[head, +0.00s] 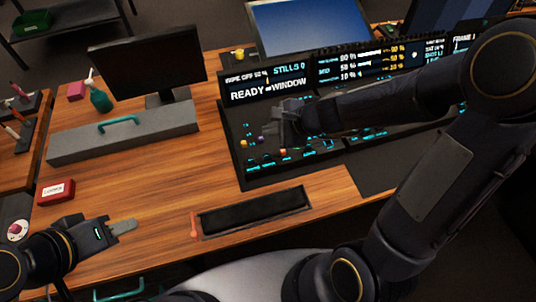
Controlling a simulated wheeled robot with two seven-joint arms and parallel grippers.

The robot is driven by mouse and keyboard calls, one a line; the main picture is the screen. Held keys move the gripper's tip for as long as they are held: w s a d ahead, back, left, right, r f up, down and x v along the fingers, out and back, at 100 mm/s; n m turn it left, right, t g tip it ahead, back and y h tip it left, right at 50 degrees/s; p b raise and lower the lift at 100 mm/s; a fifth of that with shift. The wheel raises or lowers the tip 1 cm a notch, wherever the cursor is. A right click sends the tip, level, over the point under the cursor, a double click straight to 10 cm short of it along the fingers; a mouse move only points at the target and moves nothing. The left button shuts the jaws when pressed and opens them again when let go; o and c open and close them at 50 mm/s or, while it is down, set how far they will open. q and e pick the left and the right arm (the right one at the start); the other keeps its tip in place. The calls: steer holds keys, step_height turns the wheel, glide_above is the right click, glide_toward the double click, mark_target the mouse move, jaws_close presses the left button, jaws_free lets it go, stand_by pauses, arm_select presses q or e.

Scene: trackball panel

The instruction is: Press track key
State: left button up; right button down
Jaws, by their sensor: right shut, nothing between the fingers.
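The dark control panel (230,150) stands on the wooden desk right of centre, with lit cyan key labels, small coloured knobs and display screens along its back. I cannot read which key is the track key at this size. My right gripper (268,130) is shut and empty over the left section of this panel; I cannot tell whether it touches the surface. It and its arm hide part of the keys and displays. My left gripper (128,227) is over the desk's front left, away from the panel; its fingers are seen nearly edge-on.
A dark monitor (148,66) and a grey box with a teal handle (118,126) stand at the back left. A green spray bottle (99,98) is beside them. A red box (56,191) lies near my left gripper. A black recessed tray (255,212) lies in front of the panel.

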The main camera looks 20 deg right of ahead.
steer(key=shift+f, duration=0.1)
steer(key=b, duration=0.8)
glide_above(271, 157)
step_height(271, 157, down, 8)
steer(key=shift+r, duration=0.15)
steer(key=shift+f, duration=0.45)
steer(key=shift+f+b, duration=0.1)
steer(key=shift+b, duration=0.3)
stand_by(0.7)
steer(key=shift+f+b, duration=0.3)
steer(key=shift+b, duration=0.05)
steer(key=shift+f+b, duration=0.55)
steer(key=shift+b, duration=0.05)
stand_by(0.6)
steer(key=shift+r, duration=0.1)
steer(key=shift+r+p, duration=0.9)
